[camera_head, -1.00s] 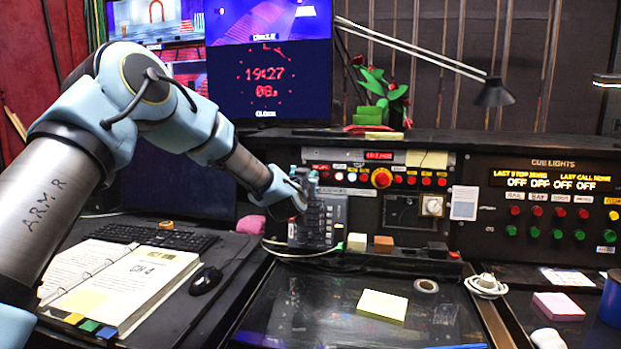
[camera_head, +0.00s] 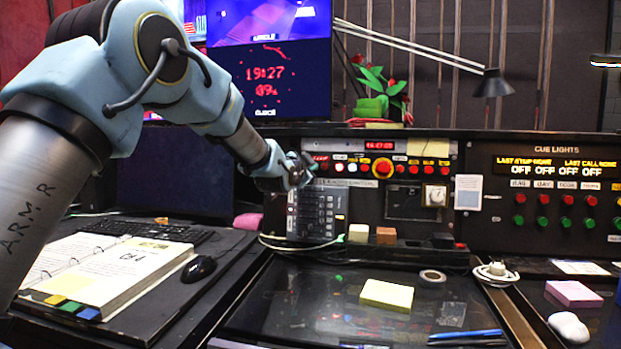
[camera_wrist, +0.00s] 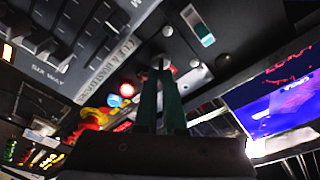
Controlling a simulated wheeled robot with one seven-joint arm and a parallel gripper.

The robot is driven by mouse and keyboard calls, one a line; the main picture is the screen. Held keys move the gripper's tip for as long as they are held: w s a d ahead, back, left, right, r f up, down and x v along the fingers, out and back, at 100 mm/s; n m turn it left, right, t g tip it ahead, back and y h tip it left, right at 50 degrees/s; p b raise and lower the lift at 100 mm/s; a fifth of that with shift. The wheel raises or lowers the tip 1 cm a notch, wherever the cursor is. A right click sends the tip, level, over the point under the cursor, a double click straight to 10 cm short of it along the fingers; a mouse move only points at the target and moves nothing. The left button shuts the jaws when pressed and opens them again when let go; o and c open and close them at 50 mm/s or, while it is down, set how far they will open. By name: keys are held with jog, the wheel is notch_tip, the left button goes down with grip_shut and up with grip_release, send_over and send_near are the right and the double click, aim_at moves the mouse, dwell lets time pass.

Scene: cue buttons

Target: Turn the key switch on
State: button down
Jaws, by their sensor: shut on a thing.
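The fingers hide most of the switch, so I cannot tell which way the key is turned.
A row of lit buttons and a red mushroom button (camera_head: 383,168) lie right of my gripper. Cue lights (camera_head: 565,195) fill the right panel. An open binder (camera_head: 105,270), a mouse (camera_head: 198,268) and yellow notes (camera_head: 387,295) lie on the desk. A lamp (camera_head: 492,85) hangs above.

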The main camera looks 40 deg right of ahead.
jog(key=m+b, duration=0.1)
jog(key=m, duration=0.1)
jog(key=m+b, duration=0.2)
jog(key=m, duration=0.1)
jog(key=shift+s+f+g+b, duration=0.1)
jog(key=shift+f+g+b, duration=0.1)
jog(key=shift+g+b, duration=0.1)
jog(key=shift+r+m+y+b, duration=0.1)
jog(key=shift+m+y+b, duration=0.2)
jog(key=shift+m+b, duration=1.1)
jog(key=shift+m+p, duration=0.35)
jog(key=shift+m, duration=0.25)
jog(key=c, duration=1)
grip_release()
jog(key=b+v, duration=0.3)
jog(key=v, duration=0.7)
jog(key=shift+a, duration=0.35)
